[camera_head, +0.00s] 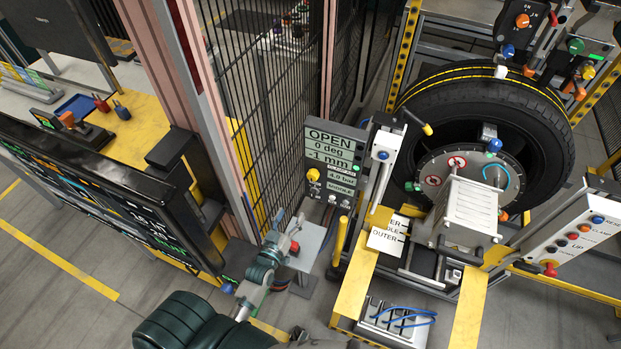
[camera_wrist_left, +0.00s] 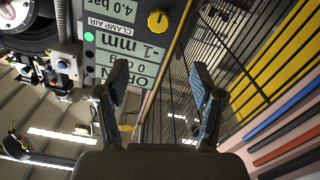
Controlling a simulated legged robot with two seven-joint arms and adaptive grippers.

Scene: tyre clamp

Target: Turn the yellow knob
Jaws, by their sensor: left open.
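The yellow knob (camera_head: 313,174) sits on the left part of a grey display panel (camera_head: 336,142) reading OPEN, 0 deg and -1 mm. In the left wrist view the knob (camera_wrist_left: 157,20) shows at the top centre, beyond the fingertips, with the panel (camera_wrist_left: 122,50) upside down. My left gripper (camera_head: 288,219) is below and left of the knob in the head view, apart from it. Its two fingers (camera_wrist_left: 158,76) are spread with nothing between them. My right gripper is not in view.
A black mesh fence (camera_head: 268,110) stands close left of the panel. A tyre (camera_head: 540,125) is mounted on the clamp machine at right. A white button panel (camera_head: 575,240) stands at lower right. Another yellow knob (camera_head: 588,72) is at upper right.

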